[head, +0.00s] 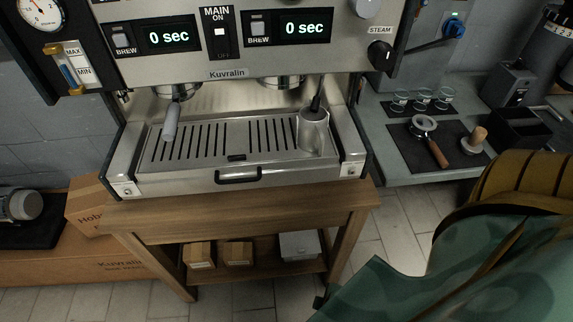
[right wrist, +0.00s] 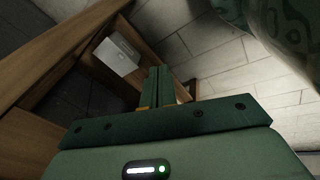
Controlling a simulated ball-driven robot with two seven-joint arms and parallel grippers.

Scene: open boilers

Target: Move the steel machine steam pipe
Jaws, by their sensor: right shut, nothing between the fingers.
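The steel espresso machine (head: 228,74) stands on a wooden table in the head view. Its steam pipe (head: 317,97) hangs at the right of the drip tray, with a dark grip. The pipe's lower end is hidden in or behind a steel milk jug (head: 314,132) standing on the tray. My right gripper (right wrist: 161,70) shows in the right wrist view, with its green fingers shut together and nothing between them. It is low, near the table's lower shelf, well away from the pipe. My right arm fills the lower right of the head view. My left gripper is out of view.
The wooden table (head: 240,213) holds small boxes and a grey case (head: 299,245) on its lower shelf; the case also shows in the right wrist view (right wrist: 118,56). A counter at right holds several glasses, a portafilter (head: 428,138) and a tamper (head: 474,139). Cardboard boxes stand at left.

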